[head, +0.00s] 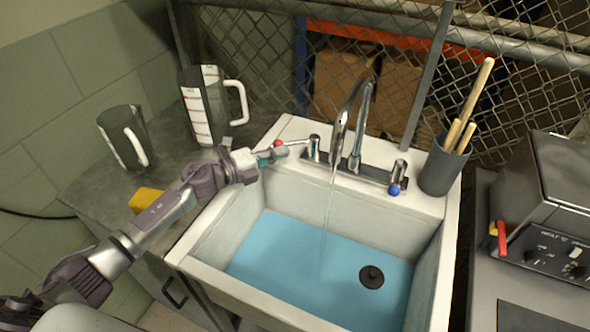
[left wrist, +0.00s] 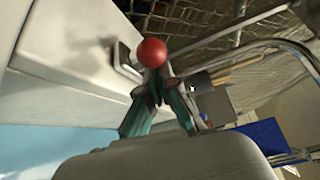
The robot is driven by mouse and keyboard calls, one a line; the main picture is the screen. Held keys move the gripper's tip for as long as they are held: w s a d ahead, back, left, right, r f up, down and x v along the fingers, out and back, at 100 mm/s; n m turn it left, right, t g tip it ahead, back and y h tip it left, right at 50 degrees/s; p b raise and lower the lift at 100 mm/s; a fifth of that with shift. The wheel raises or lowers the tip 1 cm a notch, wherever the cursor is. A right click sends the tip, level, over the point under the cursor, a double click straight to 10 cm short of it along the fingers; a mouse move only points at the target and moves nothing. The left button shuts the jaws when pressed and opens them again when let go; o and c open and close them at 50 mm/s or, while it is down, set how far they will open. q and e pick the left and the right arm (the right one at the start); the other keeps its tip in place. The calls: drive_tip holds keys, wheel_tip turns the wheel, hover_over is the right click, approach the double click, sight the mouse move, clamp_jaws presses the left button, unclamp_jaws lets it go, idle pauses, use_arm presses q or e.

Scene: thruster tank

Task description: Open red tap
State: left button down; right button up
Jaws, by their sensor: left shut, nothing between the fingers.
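The red tap (head: 278,143) is a red ball on the end of a chrome lever at the left of the faucet. It shows large in the left wrist view (left wrist: 152,52), just beyond my fingertips. My left gripper (head: 276,154) is at the sink's back left corner, shut and empty, right beside the red ball. Whether it touches the ball I cannot tell. The chrome faucet (head: 361,125) has a thin stream of water running into the white sink (head: 215,222). The blue tap (head: 393,190) is at the faucet's right. My right gripper is not in view.
Blue water (head: 290,255) covers the sink bottom, with a black plug (head: 371,277) in it. Two jugs (head: 205,105) (head: 122,140) stand on the left counter. A grey cup (head: 442,168) with wooden sticks stands behind right. A wire fence closes off the back.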

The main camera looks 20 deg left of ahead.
use_arm(q)
drive_tip(key=w+a+m+g+h+b, duration=0.1)
drive_tip(key=b, duration=0.1)
drive_tip(key=w+a+m+g+h+b, duration=0.1)
drive_tip(key=b, duration=0.1)
drive_tip(key=shift+w+f+m+g+h, duration=0.1)
drive_tip(key=shift+f+m+g+h, duration=0.2)
drive_tip(key=shift+g+h, duration=0.1)
drive_tip(key=shift+w+b, duration=0.2)
drive_tip(key=shift+b, duration=0.25)
drive_tip(key=shift+w+a+r+b, duration=0.25)
drive_tip(key=shift+w+a+b, duration=0.25)
drive_tip(key=shift+w+b, duration=0.3)
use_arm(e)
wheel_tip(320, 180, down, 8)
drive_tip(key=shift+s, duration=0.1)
use_arm(q)
drive_tip(key=shift+a, duration=0.1)
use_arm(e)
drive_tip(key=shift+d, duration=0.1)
